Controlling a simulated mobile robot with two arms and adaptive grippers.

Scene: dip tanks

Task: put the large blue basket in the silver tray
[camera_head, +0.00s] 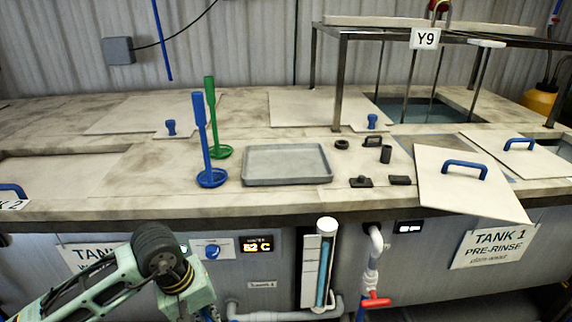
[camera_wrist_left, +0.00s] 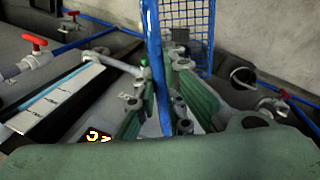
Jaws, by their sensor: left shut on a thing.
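In the left wrist view, the gripper (camera_wrist_left: 160,105) is shut on a blue rod (camera_wrist_left: 153,50). A blue mesh basket (camera_wrist_left: 190,28) shows behind the rod; it appears to belong to the same large blue basket, but the join is not clear. My right gripper is not in view.
Small dark parts (camera_head: 386,154) stand right of the tray. A tilted lid with a blue handle (camera_head: 465,168) overhangs the front edge. A frame with a Y9 sign (camera_head: 425,38) stands behind. A red-handled valve (camera_head: 376,300) sticks out from the tank front.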

